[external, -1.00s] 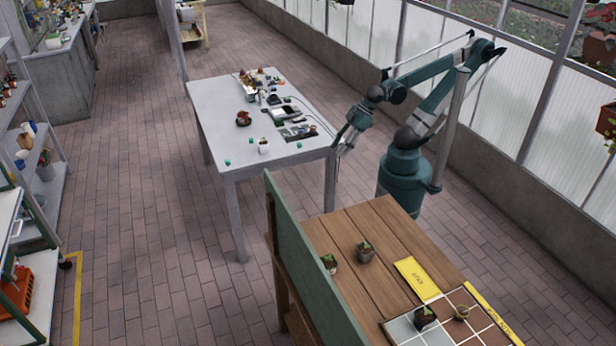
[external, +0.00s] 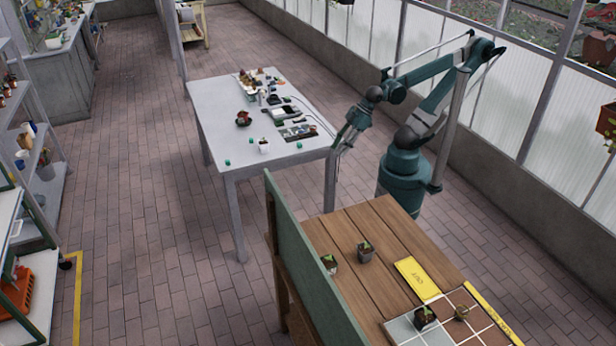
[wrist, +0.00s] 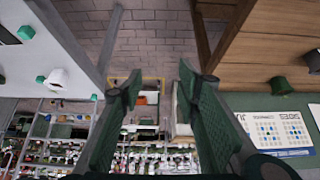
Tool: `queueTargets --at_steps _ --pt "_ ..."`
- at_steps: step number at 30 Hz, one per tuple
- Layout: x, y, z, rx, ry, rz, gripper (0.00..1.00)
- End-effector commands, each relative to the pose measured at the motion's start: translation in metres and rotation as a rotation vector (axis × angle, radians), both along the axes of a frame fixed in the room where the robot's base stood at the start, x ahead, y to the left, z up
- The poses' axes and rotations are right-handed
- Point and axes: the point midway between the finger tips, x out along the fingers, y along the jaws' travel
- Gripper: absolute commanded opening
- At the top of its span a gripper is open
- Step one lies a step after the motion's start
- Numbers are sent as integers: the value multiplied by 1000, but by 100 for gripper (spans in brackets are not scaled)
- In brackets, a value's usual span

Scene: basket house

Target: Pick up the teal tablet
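Three small teal pieces lie on the light grey table (external: 205,98): one near the front left corner (external: 226,163), one a little behind it (external: 228,139), and one near the right end (external: 299,145). They are too small to tell which is the tablet. Teal pieces also show at the left of the wrist view (wrist: 26,32). My gripper (external: 338,146) hangs beside the table's right edge, apart from the pieces. In the wrist view its two fingers (wrist: 160,82) are spread with nothing between them.
A white pot (external: 264,147) and a dark red pot (external: 243,119) stand near the teal pieces. Electronics (external: 298,131) and jars lie farther back. A wooden bench (external: 345,225) with potted plants and a green upright panel (external: 308,265) stands in front. Brick floor separates bench and table.

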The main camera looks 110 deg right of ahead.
Motion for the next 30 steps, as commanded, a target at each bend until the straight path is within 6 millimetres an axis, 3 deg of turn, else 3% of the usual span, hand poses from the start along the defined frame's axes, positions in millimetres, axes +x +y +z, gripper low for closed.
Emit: queueTargets --at_steps 11,30 --pt "21 -29 4 33 46 -150 33" --pt "60 -113 -7 107 141 -570 33"
